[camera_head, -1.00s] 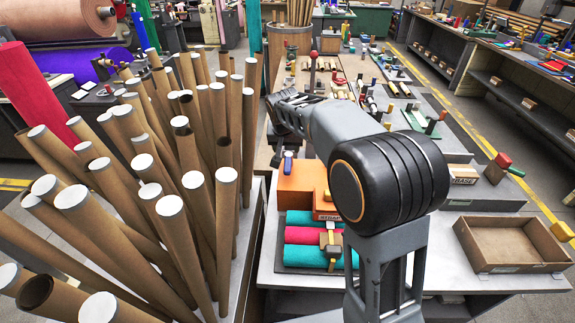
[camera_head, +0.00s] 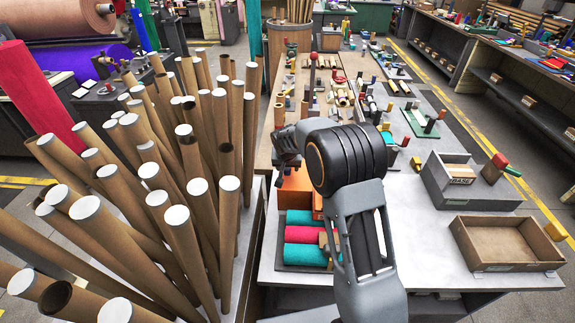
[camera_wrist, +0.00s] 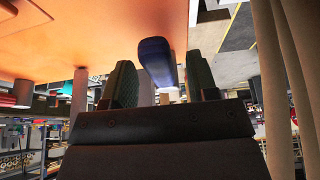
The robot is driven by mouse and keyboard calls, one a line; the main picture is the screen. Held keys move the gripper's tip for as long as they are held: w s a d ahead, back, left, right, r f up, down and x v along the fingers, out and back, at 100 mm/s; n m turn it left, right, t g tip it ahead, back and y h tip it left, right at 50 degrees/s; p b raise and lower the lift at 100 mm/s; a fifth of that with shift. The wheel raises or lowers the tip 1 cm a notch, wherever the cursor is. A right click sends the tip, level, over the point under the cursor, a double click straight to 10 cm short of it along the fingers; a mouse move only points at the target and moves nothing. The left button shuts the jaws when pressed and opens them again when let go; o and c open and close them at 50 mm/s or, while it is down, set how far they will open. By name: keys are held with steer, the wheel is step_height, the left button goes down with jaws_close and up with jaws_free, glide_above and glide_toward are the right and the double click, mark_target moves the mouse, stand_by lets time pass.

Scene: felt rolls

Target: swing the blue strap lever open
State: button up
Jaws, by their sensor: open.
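The blue strap lever (camera_wrist: 157,58) shows in the wrist view as a dark blue rounded bar against an orange surface. It appears between the two dark green finger pads of my gripper (camera_wrist: 160,80), which are spread apart with visible gaps on both sides. I see no contact. In the head view my gripper (camera_head: 286,158) is by the orange block (camera_head: 295,182), and my arm hides the lever there. A teal roll (camera_head: 300,217), a magenta roll (camera_head: 303,234) and another teal roll (camera_head: 305,256) lie in front of the block.
Tall cardboard tubes (camera_head: 190,240) crowd the left side, close to my gripper. An empty brown tray (camera_head: 505,268) and a grey box labelled BASE (camera_head: 470,190) stand on the right. Several tools and small parts cover the back of the table. Bare grey tabletop shows right of my arm.

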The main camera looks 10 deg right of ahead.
jaws_close()
stand_by(0.6)
